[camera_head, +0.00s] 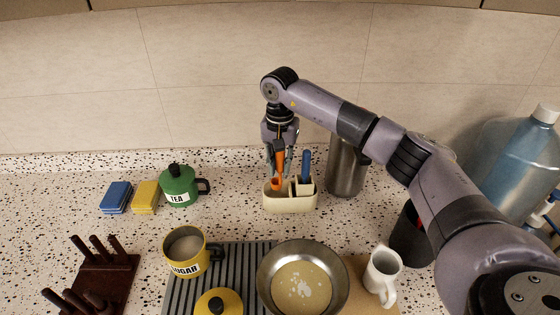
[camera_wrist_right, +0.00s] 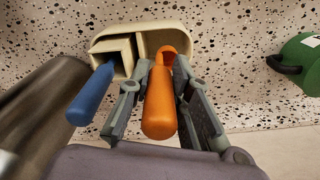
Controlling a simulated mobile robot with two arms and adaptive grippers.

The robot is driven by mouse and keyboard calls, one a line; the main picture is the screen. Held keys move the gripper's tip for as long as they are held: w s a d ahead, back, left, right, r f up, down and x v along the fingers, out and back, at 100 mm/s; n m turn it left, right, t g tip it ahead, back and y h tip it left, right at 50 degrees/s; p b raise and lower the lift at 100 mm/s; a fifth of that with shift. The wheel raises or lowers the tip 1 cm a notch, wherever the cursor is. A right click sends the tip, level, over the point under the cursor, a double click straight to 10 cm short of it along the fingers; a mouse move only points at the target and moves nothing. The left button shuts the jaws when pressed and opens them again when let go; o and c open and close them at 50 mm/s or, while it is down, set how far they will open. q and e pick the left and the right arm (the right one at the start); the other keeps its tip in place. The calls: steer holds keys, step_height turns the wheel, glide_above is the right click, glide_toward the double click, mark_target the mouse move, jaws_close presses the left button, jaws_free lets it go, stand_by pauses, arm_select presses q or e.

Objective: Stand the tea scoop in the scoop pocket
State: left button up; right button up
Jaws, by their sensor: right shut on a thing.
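The orange tea scoop (camera_head: 280,156) is in my right gripper (camera_head: 279,168), handle up and roughly upright. The gripper is shut on its handle; in the right wrist view the scoop (camera_wrist_right: 159,105) sits between the two fingers (camera_wrist_right: 162,82). The cream holder (camera_head: 290,204) stands on the counter below, and it also shows in the right wrist view (camera_wrist_right: 150,33). The scoop's bowl is at the holder's left, wider compartment in the head view; I cannot tell whether it touches the bottom. A blue-handled tool (camera_head: 306,165) stands in the square pocket at the right. My left gripper is out of view.
A steel canister (camera_head: 346,168) stands close right of the holder. The green TEA pot (camera_head: 178,187), yellow sponge (camera_head: 145,196) and blue sponge (camera_head: 116,197) are left. A pan (camera_head: 341,293), SUGAR pot (camera_head: 185,268) and white mug (camera_head: 382,276) are in front.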

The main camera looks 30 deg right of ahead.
mark_target(280, 184)
steer(key=shift+f, duration=0.5)
steer(key=shift+s+f+b, duration=0.1)
steer(key=shift+f+b, duration=0.2)
steer(key=shift+b, duration=0.05)
step_height(280, 184, down, 2)
steer(key=shift+f+b, duration=0.1)
steer(key=shift+b, duration=0.4)
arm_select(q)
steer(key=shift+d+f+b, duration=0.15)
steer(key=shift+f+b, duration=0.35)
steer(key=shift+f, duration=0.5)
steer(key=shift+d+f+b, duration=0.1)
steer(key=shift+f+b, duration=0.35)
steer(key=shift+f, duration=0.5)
arm_select(e)
steer(key=shift+f, duration=1.25)
steer(key=o, duration=1)
steer(key=shift+c, duration=0.2)
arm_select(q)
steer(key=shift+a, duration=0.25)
arm_select(e)
steer(key=shift+r, duration=0.15)
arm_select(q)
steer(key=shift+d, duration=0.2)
arm_select(e)
step_height(280, 184, up, 12)
steer(key=shift+f, duration=0.1)
